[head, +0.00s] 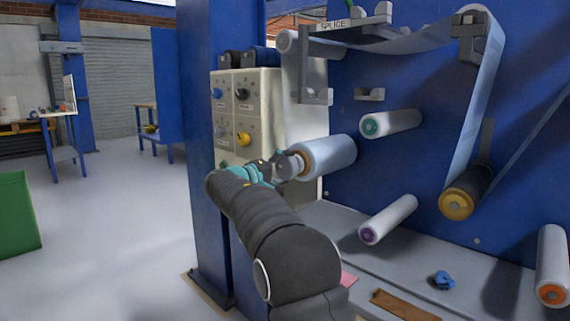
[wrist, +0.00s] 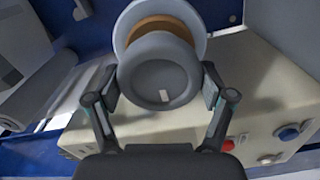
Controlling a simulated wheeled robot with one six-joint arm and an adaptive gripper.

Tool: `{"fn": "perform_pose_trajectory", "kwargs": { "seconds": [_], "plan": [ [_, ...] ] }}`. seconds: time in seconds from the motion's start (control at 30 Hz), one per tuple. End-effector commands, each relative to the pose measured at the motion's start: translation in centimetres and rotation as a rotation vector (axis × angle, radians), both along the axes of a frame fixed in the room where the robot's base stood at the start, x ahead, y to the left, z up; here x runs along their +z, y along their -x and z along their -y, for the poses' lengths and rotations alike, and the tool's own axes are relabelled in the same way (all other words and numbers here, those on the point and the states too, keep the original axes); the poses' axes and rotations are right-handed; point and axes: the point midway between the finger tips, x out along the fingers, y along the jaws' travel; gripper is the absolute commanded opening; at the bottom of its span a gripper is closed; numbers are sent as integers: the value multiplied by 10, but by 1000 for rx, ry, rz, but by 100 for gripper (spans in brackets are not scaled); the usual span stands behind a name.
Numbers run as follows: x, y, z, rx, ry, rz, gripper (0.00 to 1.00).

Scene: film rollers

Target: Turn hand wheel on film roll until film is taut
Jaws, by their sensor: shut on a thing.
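The film roll (head: 328,156) is a pale cylinder sticking out from the blue machine panel, in the middle of the head view. Its grey hand wheel (wrist: 160,75) fills the upper middle of the wrist view, with a small pale mark on its face and a brown core ring behind it. My gripper (head: 276,168) is at the roll's near end. In the wrist view my gripper (wrist: 160,92) has one finger on each side of the wheel and is shut on it. The film (head: 475,110) runs over the upper rollers and down to a yellow-ended roller (head: 458,202).
A beige control box (head: 245,115) with knobs stands close behind my gripper, beside a blue column (head: 205,80). Other rollers, one green-ended (head: 390,123) and one purple-ended (head: 387,219), stick out nearby. A grey ledge (head: 350,230) lies below. The floor at left is open.

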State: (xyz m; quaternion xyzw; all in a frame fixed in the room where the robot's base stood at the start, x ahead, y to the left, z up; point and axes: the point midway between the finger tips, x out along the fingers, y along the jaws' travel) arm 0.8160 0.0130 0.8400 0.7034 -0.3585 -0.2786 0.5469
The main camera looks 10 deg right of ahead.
Motion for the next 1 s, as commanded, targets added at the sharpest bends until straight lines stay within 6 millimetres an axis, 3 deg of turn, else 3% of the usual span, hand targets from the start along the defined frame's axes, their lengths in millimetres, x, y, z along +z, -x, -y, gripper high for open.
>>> {"fn": "perform_pose_trajectory", "kwargs": {
  "seconds": [0.4, 0.93, 0.97, 1.0],
  "plan": [
    [0, 0, 0, 1, 107, -146, 46],
    [-1, 0, 0, 1, 118, -162, 46],
    [-1, 0, 0, 1, 118, -162, 89],
    [0, 0, 0, 1, 118, -162, 99]
  ]
}}
